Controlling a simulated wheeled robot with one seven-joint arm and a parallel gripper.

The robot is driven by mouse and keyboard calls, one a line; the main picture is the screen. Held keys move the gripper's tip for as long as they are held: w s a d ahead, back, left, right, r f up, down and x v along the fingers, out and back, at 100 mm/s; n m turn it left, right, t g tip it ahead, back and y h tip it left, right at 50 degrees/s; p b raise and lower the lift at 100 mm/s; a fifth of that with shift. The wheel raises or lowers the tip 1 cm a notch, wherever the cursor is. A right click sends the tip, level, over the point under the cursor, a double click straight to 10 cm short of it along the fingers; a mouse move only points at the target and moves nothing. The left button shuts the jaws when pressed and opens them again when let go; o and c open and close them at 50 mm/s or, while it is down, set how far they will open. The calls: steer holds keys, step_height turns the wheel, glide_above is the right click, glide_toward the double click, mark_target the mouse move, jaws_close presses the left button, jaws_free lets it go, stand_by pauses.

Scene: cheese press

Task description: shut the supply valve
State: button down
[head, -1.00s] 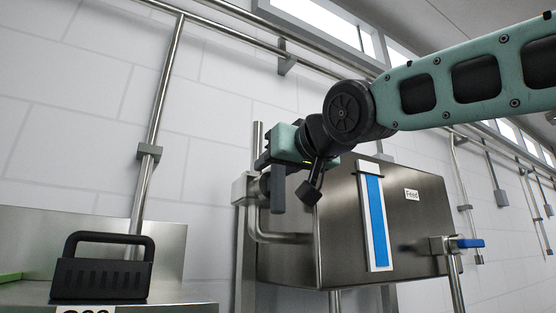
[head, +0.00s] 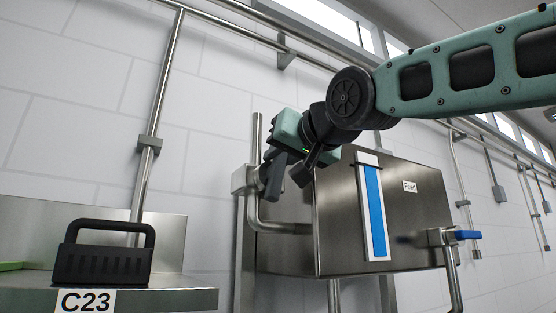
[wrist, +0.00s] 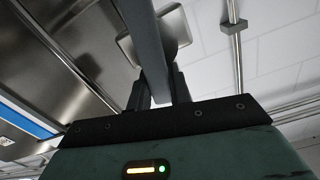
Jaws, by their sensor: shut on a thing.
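The supply valve (head: 243,179) is a grey block on the vertical pipe left of the steel tank. In the wrist view its square grey body and round hub (wrist: 176,38) show behind a long flat grey lever (wrist: 146,40). My gripper (head: 270,156) is at the valve, left of the tank, tilted down to the left. In the wrist view its dark fingers (wrist: 158,90) are shut on the lever, one on each side. The fingertips and the lever's grip point are partly hidden in the head view.
The steel tank (head: 345,225), with a blue level strip (head: 375,212) and a "Feed" label, stands close to the right. A blue-handled valve (head: 467,235) is at its right. A black handled object (head: 103,264) stands on the counter marked C23 at lower left.

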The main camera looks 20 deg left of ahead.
steer(key=m, duration=0.1)
steer(key=m+b, duration=0.1)
steer(key=m, duration=0.1)
steer(key=shift+w+d+f+m, duration=0.3)
steer(key=shift+w+m, duration=0.1)
steer(key=shift+w+d+f+m+b, duration=0.2)
steer(key=shift+f+m+b, duration=0.25)
steer(key=shift+m, duration=1.5)
steer(key=shift+w+d+f+m+b, duration=0.2)
steer(key=shift+f+m+b, duration=0.25)
steer(key=shift+m, duration=1.45)
steer(key=shift+w+d+f+m+b, duration=0.2)
steer(key=shift+f+m+b, duration=0.25)
steer(key=shift+m, duration=1.5)
steer(key=shift+a, duration=0.1)
steer(key=c, duration=1.3)
jaws_free()
steer(key=b+v, duration=0.8)
steer(key=v, duration=0.9)
steer(key=shift+s+d, duration=0.15)
steer(key=shift+d, duration=0.1)
